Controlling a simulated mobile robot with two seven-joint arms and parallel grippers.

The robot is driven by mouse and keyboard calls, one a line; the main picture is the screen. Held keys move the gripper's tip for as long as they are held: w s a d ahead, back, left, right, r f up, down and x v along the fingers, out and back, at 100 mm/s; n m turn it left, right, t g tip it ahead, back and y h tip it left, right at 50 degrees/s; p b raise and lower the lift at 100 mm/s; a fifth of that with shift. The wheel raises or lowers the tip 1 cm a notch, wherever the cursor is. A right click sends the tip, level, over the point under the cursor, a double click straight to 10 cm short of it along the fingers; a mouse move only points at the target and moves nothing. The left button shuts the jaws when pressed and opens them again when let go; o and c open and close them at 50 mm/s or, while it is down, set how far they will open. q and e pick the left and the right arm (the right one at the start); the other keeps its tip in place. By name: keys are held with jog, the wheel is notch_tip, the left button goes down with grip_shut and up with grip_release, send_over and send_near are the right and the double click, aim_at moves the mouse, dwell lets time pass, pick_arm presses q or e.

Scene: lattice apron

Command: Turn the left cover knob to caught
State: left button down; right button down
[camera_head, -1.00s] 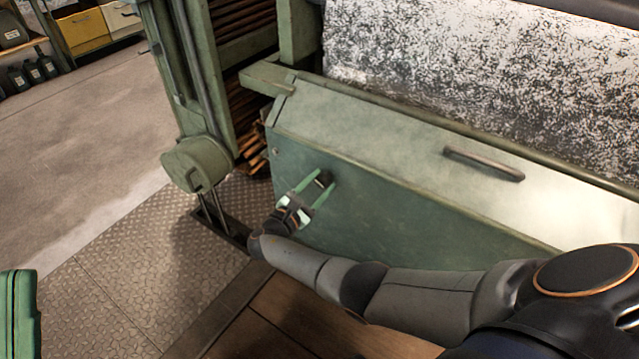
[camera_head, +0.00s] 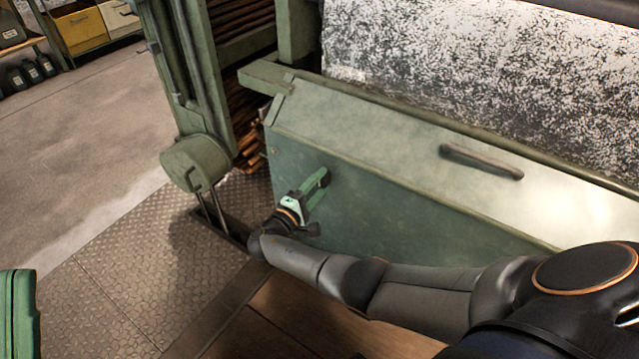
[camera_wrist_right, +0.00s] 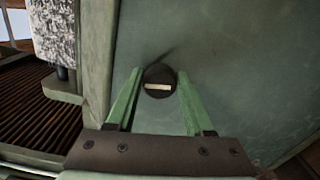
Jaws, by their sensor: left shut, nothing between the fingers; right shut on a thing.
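The left cover knob (camera_wrist_right: 159,80) is a dark round knob with a pale bar across it, on the green front panel of the cover (camera_head: 400,214). In the right wrist view the bar lies nearly level, between the two green fingers. My right gripper (camera_head: 319,181) is shut on the knob, one finger on each side; it also shows in the wrist view (camera_wrist_right: 157,92). In the head view the fingers hide most of the knob. My left gripper (camera_head: 18,312) is at the lower left edge, shut and empty, far from the cover.
A bar handle (camera_head: 481,161) sits on the cover's sloping top. A speckled roller (camera_head: 480,70) lies behind it. A green machine post with a round hub (camera_head: 196,163) stands left of the cover. The tread-plate floor (camera_head: 130,270) at left is clear.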

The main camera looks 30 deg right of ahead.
jog(key=shift+m, duration=1)
jog(key=shift+c, duration=1.6)
grip_release()
